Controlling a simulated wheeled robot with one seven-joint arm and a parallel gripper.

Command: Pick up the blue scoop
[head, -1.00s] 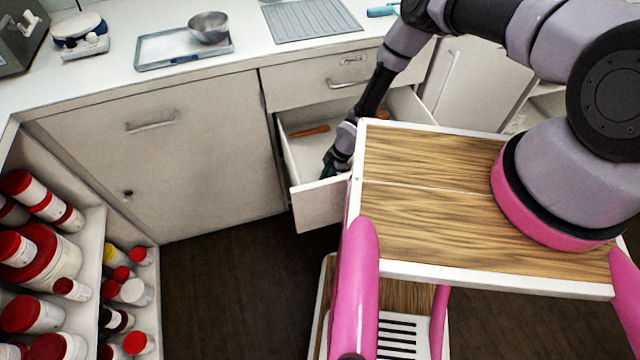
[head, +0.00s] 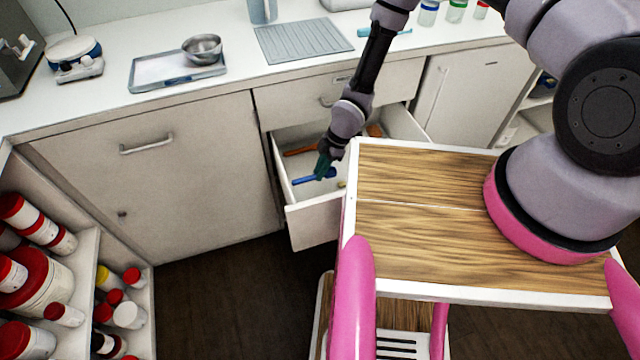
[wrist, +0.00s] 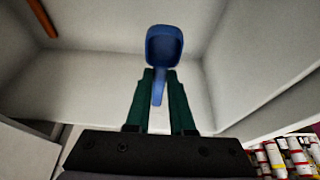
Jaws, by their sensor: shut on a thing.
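The blue scoop (head: 312,177) is at the open drawer (head: 311,215) in the head view. In the wrist view the blue scoop (wrist: 164,46) has its bowl beyond the fingertips and its handle running back between the fingers. My gripper (wrist: 160,85) has green fingers and is shut on the scoop's handle. In the head view my gripper (head: 322,167) is over the drawer, with the scoop sticking out to its left. Whether the scoop touches the drawer floor is hard to tell.
An orange-brown tool (head: 300,151) lies towards the drawer's back, and another brown item (head: 375,130) shows to the right. The drawer walls enclose the gripper closely. The counter above holds a tray (head: 150,84), a metal bowl (head: 203,47) and a ribbed mat (head: 303,42).

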